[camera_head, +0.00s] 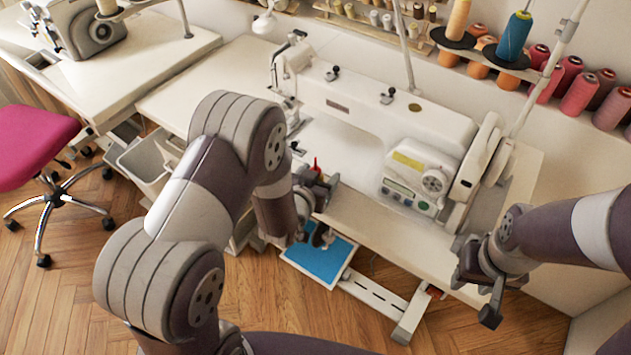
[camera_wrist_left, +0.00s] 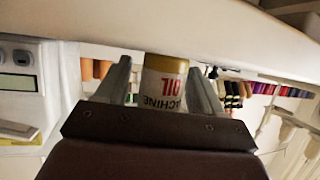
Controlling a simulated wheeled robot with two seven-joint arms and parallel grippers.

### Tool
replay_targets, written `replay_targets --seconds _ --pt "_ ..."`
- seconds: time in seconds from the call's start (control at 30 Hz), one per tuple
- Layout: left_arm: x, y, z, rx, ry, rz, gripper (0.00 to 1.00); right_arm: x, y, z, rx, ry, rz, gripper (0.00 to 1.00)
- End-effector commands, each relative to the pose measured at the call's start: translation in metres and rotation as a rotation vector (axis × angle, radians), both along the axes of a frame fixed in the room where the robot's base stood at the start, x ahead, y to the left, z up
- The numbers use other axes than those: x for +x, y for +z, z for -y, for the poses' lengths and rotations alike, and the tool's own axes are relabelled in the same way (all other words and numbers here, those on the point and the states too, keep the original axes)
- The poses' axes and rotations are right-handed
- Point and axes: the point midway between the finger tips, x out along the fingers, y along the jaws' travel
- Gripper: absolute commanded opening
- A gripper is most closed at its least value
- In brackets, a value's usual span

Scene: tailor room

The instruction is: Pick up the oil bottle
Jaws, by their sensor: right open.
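The oil bottle (camera_wrist_left: 165,88) shows in the left wrist view, with a yellow top band and a white label reading "MACHINE OIL", upside down in that picture. My left gripper (camera_wrist_left: 160,92) has one finger on each side of it. A narrow gap seems to show at the left finger, and whether both fingers touch the bottle is unclear. In the head view my left gripper (camera_head: 322,188) is at the sewing table's front edge, with a red tip (camera_head: 317,165) beside it, probably the bottle's; the rest is hidden. My right gripper (camera_head: 478,277) is open and empty at the table's right front.
A white sewing machine (camera_head: 375,115) stands on the table (camera_head: 365,240) just behind my left gripper. Thread spools (camera_head: 580,92) line the back right. A blue pedal (camera_head: 322,262) is below the table. A pink chair (camera_head: 32,145) stands at the left, with open floor in front.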

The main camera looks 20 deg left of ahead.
Motion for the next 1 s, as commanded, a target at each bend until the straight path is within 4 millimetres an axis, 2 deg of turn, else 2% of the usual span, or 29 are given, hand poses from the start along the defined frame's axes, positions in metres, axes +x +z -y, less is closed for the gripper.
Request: replay_targets --seconds 0.03,0.1,0.17,0.47,0.8,1.0 --pt "0.0 0.0 0.0 0.0 0.0 0.0 0.52 0.0 0.0 0.0 0.0 0.0 0.0 0.41" --pt "0.0 0.0 0.0 0.0 0.0 0.0 0.29 0.0 0.0 0.0 0.0 0.0 0.0 0.41" --pt "0.0 0.0 0.0 0.0 0.0 -0.001 0.11 0.0 0.0 0.0 0.0 0.0 0.0 0.41" --pt "0.0 0.006 0.0 0.0 0.0 0.0 0.11 0.0 0.002 0.0 0.0 0.0 0.0 0.41" --pt "0.0 0.085 0.0 0.0 0.0 0.004 0.11 0.0 0.021 0.0 0.0 0.0 0.0 0.41" --pt "-0.001 0.101 0.0 0.0 0.0 0.0 0.11 0.0 0.022 0.0 0.0 0.0 0.0 0.41"
